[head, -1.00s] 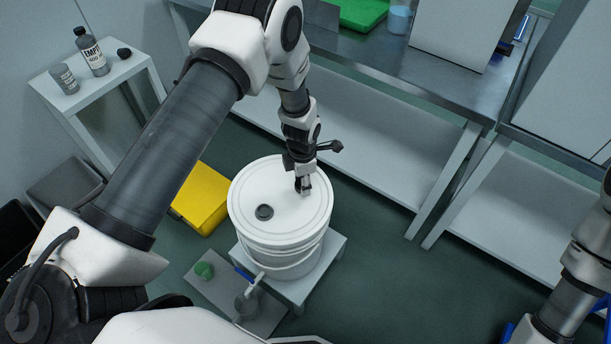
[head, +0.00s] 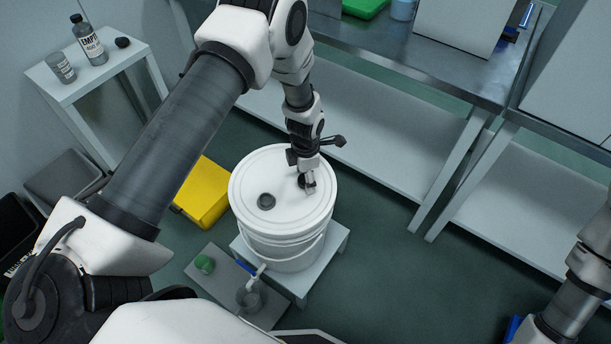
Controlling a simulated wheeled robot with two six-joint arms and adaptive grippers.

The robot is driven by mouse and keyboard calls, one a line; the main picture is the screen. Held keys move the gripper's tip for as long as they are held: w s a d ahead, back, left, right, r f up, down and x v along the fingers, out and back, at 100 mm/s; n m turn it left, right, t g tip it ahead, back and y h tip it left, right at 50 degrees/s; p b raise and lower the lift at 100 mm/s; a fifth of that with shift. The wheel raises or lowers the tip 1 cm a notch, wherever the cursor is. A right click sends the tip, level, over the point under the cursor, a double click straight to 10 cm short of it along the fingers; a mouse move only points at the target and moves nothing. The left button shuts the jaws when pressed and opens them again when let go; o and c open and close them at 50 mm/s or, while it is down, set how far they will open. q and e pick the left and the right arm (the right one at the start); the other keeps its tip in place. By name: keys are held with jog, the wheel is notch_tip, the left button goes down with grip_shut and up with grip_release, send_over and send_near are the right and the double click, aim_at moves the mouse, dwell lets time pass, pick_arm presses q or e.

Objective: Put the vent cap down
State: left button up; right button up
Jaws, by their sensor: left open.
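A white drum (head: 262,166) stands in the middle with a flat round lid. A dark round cap-like piece (head: 267,201) sits on the left part of the lid. My left gripper (head: 309,187) points down at the right part of the lid, its jaws open, at or just above the surface. A small dark shape shows right beside the fingers; I cannot tell whether it is the vent cap or an opening. Another small black cap-like piece (head: 123,42) lies on the small side table. Only links of my right arm show at the right edge; its gripper is out of view.
The drum rests on a low white stand (head: 331,250). A spigot with a blue handle (head: 246,267), a green item (head: 205,264) and a grey container are below it. A yellow box (head: 203,193) stands left; a steel bench (head: 400,60) runs behind.

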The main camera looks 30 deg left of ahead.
pick_arm(q)
notch_tip(320, 180, up, 12)
jog(key=shift+p, duration=0.3)
